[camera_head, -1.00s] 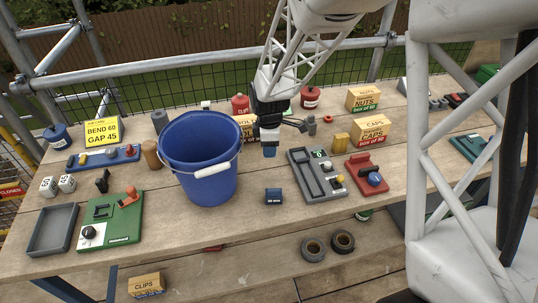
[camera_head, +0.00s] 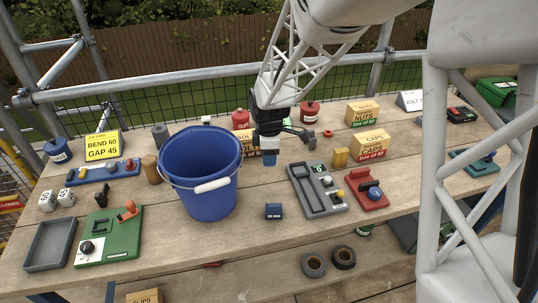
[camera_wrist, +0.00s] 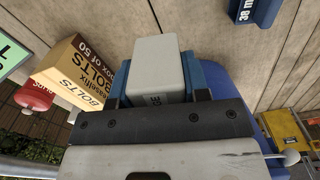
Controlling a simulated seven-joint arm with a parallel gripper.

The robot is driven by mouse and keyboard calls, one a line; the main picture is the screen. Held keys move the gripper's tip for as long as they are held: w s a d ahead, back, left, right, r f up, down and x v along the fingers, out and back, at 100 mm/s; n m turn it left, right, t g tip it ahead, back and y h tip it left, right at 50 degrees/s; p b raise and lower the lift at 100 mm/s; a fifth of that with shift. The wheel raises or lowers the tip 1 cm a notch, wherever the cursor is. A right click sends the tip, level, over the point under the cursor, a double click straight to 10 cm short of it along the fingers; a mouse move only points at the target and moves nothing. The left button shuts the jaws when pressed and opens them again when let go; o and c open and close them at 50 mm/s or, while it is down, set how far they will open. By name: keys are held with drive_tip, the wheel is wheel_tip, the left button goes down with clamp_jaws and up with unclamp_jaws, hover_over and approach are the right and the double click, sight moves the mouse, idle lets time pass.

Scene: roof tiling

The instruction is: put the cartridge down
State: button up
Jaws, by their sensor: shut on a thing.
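My gripper (camera_head: 269,152) is shut on the cartridge, a pale grey block (camera_wrist: 158,65) with blue showing on both sides of it in the wrist view. I cannot tell whether that blue belongs to the block or to my fingers. In the head view a small blue end (camera_head: 269,160) points down below my gripper. It is over the table, just right of the blue bucket (camera_head: 205,188) and left of the grey tray unit (camera_head: 312,190). It appears to be above the boards, but the gap is hard to judge.
A dark blue block (camera_head: 273,211) lies in front, with bare boards around it. The bolts box (camera_wrist: 78,72) is close behind my gripper. A caps box (camera_head: 371,146), a nuts box (camera_head: 362,113) and a red unit (camera_head: 367,195) stand to the right. The bucket's handle (camera_head: 212,185) hangs forward.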

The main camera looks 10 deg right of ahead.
wheel_tip(320, 180, up, 26)
drive_tip(key=s+a+n, duration=0.2)
drive_tip(key=a, duration=1.8)
drive_tip(key=shift+f, duration=2.6)
drive_tip(key=shift+f, duration=0.2)
wheel_tip(320, 180, down, 11)
drive_tip(key=shift+r, duration=0.2)
drive_tip(key=o, duration=1)
